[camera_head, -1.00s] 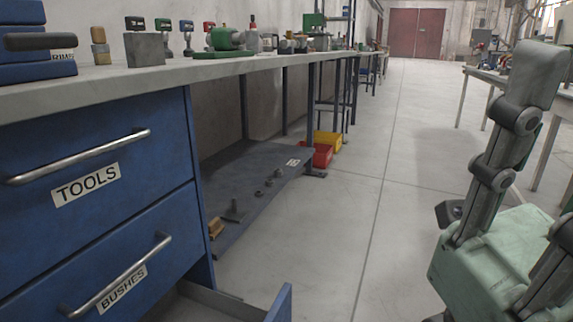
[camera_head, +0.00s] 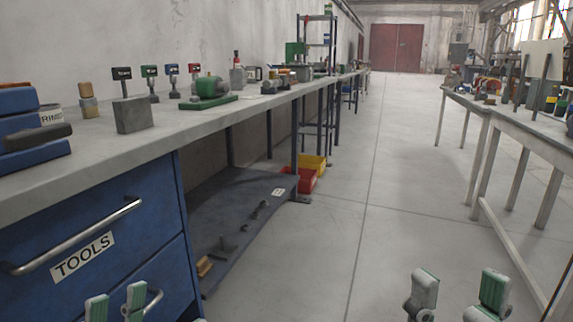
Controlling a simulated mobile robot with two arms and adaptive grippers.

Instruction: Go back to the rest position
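My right gripper (camera_head: 457,288) shows at the bottom right of the head view. Its two fingers point up and stand well apart, with nothing between them, over open floor. My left gripper (camera_head: 116,303) shows at the bottom left, in front of the blue drawer cabinet (camera_head: 105,215). Its two fingertips are apart with a narrower gap and no object visible between them. Both arms behind the fingers are below the picture. The TOOLS drawer (camera_head: 45,292) is shut. The lower drawer is partly hidden by my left gripper.
The long workbench (camera_head: 180,112) on the left carries a grey block (camera_head: 133,115), a green tool (camera_head: 209,88) and small stands. A low shelf (camera_head: 225,222) holds small parts; red and yellow bins (camera_head: 312,165) stand beyond it. Another table (camera_head: 490,110) is at right. The floor between is clear.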

